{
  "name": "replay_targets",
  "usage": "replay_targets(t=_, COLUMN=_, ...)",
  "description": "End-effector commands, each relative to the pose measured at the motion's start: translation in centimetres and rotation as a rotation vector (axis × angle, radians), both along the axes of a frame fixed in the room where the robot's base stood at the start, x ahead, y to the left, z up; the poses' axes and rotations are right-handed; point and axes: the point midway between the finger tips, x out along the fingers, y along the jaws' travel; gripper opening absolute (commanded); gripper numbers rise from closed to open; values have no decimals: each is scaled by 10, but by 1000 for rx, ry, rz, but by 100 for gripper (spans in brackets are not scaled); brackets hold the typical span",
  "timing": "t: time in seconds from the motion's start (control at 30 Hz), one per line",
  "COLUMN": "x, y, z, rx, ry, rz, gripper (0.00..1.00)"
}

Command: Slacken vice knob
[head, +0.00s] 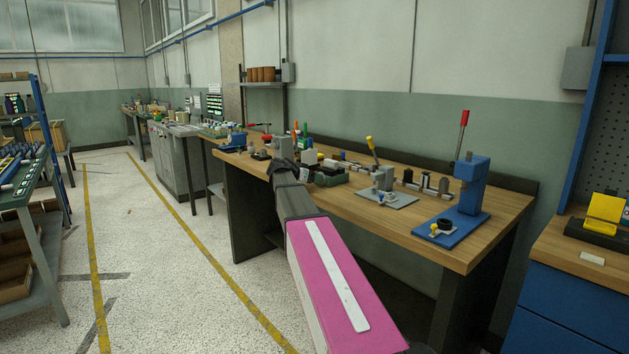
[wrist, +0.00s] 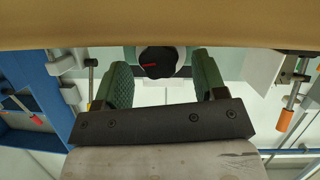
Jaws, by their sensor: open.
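The knob (wrist: 155,61) is round and black with a red line on its face. In the wrist view it shows at the top middle, in front of a pale grey body (wrist: 181,70). My gripper (wrist: 163,68) is open, its two green ribbed fingers on either side of the knob in the picture. Gaps show between the knob and both fingers; I cannot tell how far in depth the fingertips are from it. In the head view my gripper (head: 283,166) is dark and small, over the bench's front edge by a grey block (head: 283,146). The knob is not distinguishable there.
The wooden bench (head: 424,225) carries several fixtures. A grey plate with a yellow-handled clamp (head: 386,197) and a blue press (head: 471,185) stand to the right. The floor in front is clear.

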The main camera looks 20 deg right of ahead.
Motion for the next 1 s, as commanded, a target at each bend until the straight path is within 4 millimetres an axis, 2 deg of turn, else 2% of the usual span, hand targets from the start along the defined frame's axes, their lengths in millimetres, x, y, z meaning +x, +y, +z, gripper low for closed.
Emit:
replay_targets(t=0.13, x=2, y=-8, z=-3, rx=0, ry=0, rz=0, gripper=65)
replay_targets(t=0.43, x=3, y=-10, z=-4, rx=0, ry=0, rz=1, gripper=65)
replay_targets(t=0.47, x=3, y=-10, z=-4, rx=0, ry=0, rz=1, gripper=58)
replay_targets(t=0.5, x=3, y=-10, z=-4, rx=0, ry=0, rz=1, gripper=45)
replay_targets(t=0.6, x=3, y=-9, z=-4, rx=0, ry=0, rz=1, gripper=15)
replay_targets(t=0.77, x=3, y=-9, z=-4, rx=-4, ry=11, rz=0, gripper=15)
replay_targets(t=1.0, x=4, y=-9, z=-4, rx=-43, ry=122, rz=-1, gripper=16)
